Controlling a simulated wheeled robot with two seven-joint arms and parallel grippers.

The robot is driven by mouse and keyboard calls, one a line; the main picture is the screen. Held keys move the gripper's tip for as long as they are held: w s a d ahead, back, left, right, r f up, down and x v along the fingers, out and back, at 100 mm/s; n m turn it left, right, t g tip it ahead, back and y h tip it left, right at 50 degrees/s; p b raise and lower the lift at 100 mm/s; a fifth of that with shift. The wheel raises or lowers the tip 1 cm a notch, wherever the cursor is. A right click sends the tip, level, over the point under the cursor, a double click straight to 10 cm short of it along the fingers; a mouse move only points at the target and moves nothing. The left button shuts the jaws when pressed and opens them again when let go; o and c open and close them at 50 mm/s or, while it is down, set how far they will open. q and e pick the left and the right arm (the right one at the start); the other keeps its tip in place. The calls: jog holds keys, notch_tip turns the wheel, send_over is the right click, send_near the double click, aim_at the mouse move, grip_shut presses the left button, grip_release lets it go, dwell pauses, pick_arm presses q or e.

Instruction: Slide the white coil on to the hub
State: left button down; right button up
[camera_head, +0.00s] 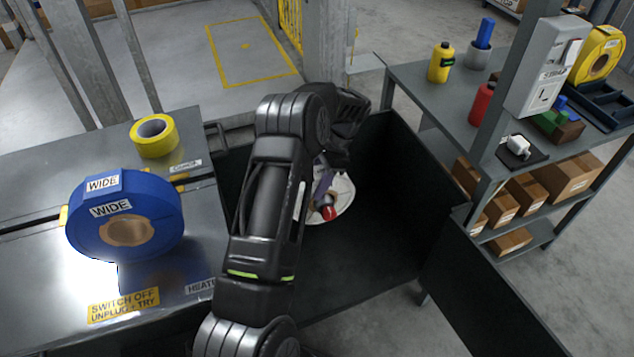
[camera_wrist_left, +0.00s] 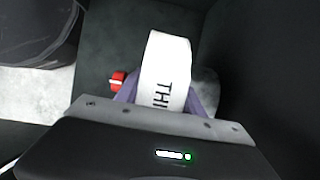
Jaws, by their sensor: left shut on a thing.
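The white coil (camera_head: 342,196) is low inside the dark open-topped bay, partly hidden behind my left arm. In the left wrist view the white coil (camera_wrist_left: 167,65) shows its rim edge-on, with lettering that starts "THI". My left gripper (camera_head: 322,187) is shut on it, with purple fingers on both sides of the rim. A red knob-like part (camera_head: 327,212) is close beside the coil; it also shows in the left wrist view (camera_wrist_left: 117,81). I cannot make out the hub clearly, nor whether the coil is around it. My right gripper is not in view.
Dark panels (camera_head: 480,285) wall the bay. On the metal bench at left stand a blue coil marked WIDE (camera_head: 165,220) and a yellow roll (camera_head: 154,148). A shelf rack (camera_head: 545,210) with boxes and bottles stands at right.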

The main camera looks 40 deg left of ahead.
aim_at(317, 169)
pick_arm(q)
jog(key=shift+w+a+r, duration=0.15)
jog(key=shift+a+r, duration=0.05)
jog(key=shift+a, duration=0.4)
jog(key=shift+w+a+r, duration=0.15)
jog(key=shift+a+r, duration=0.05)
jog(key=shift+a, duration=0.35)
jog(key=c, duration=0.8)
grip_release()
jog(key=shift+c, duration=0.2)
jog(key=shift+o, duration=0.7)
jog(key=shift+r, duration=0.1)
jog(key=shift+o, duration=0.3)
jog(key=v, duration=0.4)
jog(key=shift+w+d+p, duration=0.15)
jog(key=shift+d+p, duration=0.2)
jog(key=shift+p, duration=0.05)
jog(key=r+p, duration=0.1)
jog(key=d+r+p, duration=0.1)
jog(key=shift+w+d+r, duration=0.1)
jog(key=shift+w+r, duration=0.1)
jog(key=shift+r, duration=0.2)
jog(key=shift+w+d+p, duration=0.15)
jog(key=shift+d+p, duration=0.1)
jog(key=shift+p, duration=0.1)
jog(key=shift+d+f, duration=0.15)
jog(key=shift+d, duration=0.05)
